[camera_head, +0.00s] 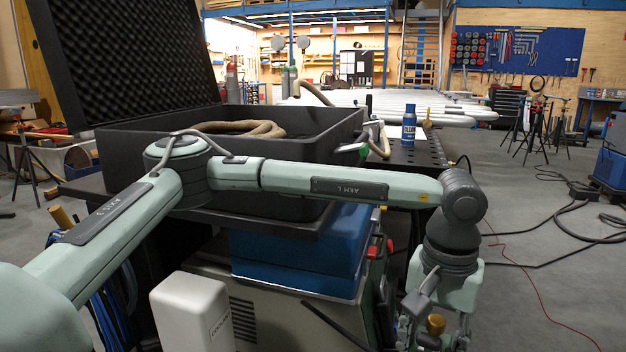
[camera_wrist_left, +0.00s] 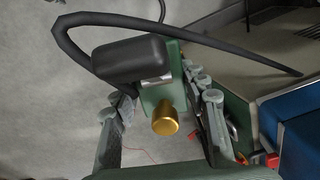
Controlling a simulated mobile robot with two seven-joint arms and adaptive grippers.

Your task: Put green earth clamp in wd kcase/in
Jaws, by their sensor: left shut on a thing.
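The green earth clamp (camera_wrist_left: 174,92) sits between the fingers of my left gripper (camera_wrist_left: 167,103) in the left wrist view. It has a brass knob (camera_wrist_left: 165,119), a black block at its far end and a black cable bending around it. In the head view my left gripper (camera_head: 436,330) hangs at the lower right, low beside the welding machine; the brass knob (camera_head: 436,323) shows there. The black case (camera_head: 225,170) stands open, left of centre, with its foam-lined lid (camera_head: 130,55) raised. My left arm crosses in front of it. My right gripper is not in view.
A beige hose (camera_head: 235,127) lies in the case. A green-and-white handled thing (camera_head: 352,148) is at its right wall. A blue spray can (camera_head: 408,128) stands on the dark table behind. The welding machine (camera_head: 300,262) is below the case. The floor at right is open, with cables.

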